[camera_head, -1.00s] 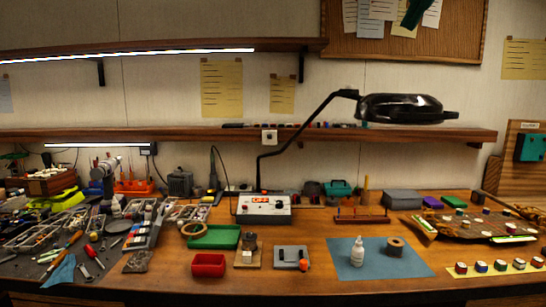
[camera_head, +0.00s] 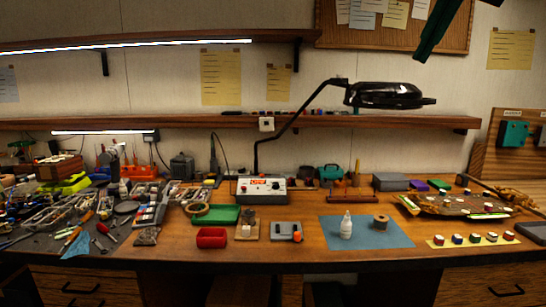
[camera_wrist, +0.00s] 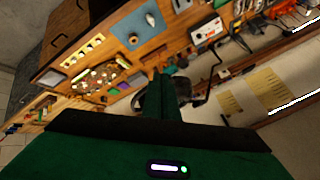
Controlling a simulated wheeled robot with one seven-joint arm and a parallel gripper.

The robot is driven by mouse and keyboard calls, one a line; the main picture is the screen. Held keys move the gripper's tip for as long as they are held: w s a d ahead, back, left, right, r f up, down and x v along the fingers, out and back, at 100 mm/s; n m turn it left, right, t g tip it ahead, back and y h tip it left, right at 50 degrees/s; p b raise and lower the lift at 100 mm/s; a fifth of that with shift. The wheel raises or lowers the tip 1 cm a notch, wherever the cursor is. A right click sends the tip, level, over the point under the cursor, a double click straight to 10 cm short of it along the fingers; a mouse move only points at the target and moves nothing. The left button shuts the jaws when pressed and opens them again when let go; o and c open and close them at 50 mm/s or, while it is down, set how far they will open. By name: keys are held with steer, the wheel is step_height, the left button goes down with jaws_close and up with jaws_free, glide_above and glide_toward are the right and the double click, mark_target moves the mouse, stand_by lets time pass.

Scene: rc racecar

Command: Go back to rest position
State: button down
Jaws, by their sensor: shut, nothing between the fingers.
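My gripper (camera_head: 424,54) is dark green and shows at the top right of the head view, in front of the cork board. It is high above the bench and touches nothing there. In the wrist view my gripper's fingers (camera_wrist: 164,76) are together and empty, with the bench beyond them. The rest of my arm is mostly out of the head view.
The wooden bench (camera_head: 290,242) is crowded with tools at left. A magnifier lamp (camera_head: 385,95) sticks out above its middle right. A blue mat (camera_head: 383,238) holds a white bottle (camera_head: 346,226) and a spool. Drawers (camera_head: 85,287) lie below the front edge.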

steer(key=s+d+f+g, duration=0.2)
steer(key=d+f, duration=0.2)
steer(key=f, duration=0.6)
steer(key=s+d+f+g, duration=0.15)
steer(key=d+f, duration=0.25)
steer(key=f, duration=0.5)
steer(key=s+d+f+g, duration=0.1)
steer(key=s+d+f, duration=0.25)
steer(key=f, duration=0.65)
steer(key=s+d+f+g, duration=0.1)
steer(key=s+f, duration=0.7)
steer(key=f, duration=0.2)
steer(key=s+d+f+n+g, duration=0.1)
steer(key=s+f+g, duration=0.1)
steer(key=s+f, duration=0.6)
step_height(320, 180, down, 3)
steer(key=shift+g, duration=0.25)
steer(key=shift+w+f, duration=0.2)
steer(key=shift+w, duration=0.4)
